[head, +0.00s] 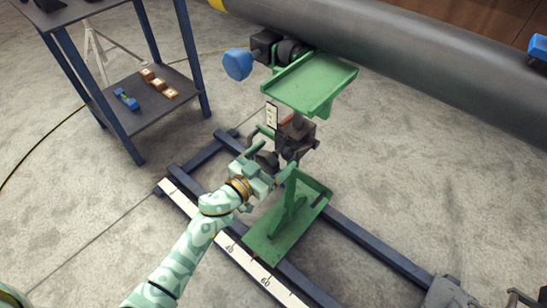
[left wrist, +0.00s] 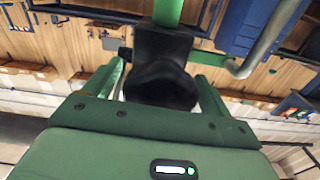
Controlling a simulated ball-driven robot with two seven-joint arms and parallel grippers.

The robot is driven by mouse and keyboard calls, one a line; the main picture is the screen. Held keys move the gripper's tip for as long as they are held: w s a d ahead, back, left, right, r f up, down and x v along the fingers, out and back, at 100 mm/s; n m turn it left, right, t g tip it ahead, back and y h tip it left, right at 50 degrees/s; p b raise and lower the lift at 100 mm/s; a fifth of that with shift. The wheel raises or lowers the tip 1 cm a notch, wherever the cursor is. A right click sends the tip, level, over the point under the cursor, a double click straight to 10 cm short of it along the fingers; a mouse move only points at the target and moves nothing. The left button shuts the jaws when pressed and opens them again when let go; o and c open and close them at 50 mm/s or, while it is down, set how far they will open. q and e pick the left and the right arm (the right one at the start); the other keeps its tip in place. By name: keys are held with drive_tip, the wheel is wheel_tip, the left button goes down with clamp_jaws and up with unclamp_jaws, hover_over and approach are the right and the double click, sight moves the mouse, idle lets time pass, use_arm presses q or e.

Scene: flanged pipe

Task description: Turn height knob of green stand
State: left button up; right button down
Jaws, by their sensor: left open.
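The green stand (head: 312,84) has a flat top plate, a dark clamp block in its middle and a green foot (head: 285,222) on the rails. A black knob (head: 266,159) sticks out from the block toward my left gripper (head: 268,163). The gripper is open, its fingers one on each side of the knob. In the left wrist view the black knob (left wrist: 160,78) is between the two green fingers (left wrist: 158,92), below a green post. I cannot tell whether the fingers touch it. My right gripper is not in view.
A big grey pipe (head: 420,62) crosses behind the stand, near a blue knob (head: 237,64) on a roller unit. Dark blue rails (head: 375,242) with a white scale (head: 225,240) run along the floor. A blue-framed shelf (head: 145,105) holds small parts at left.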

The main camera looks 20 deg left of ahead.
use_arm(q)
drive_tip(key=shift+w, duration=0.1)
drive_tip(key=c, duration=1)
drive_tip(key=shift+m, duration=0.3)
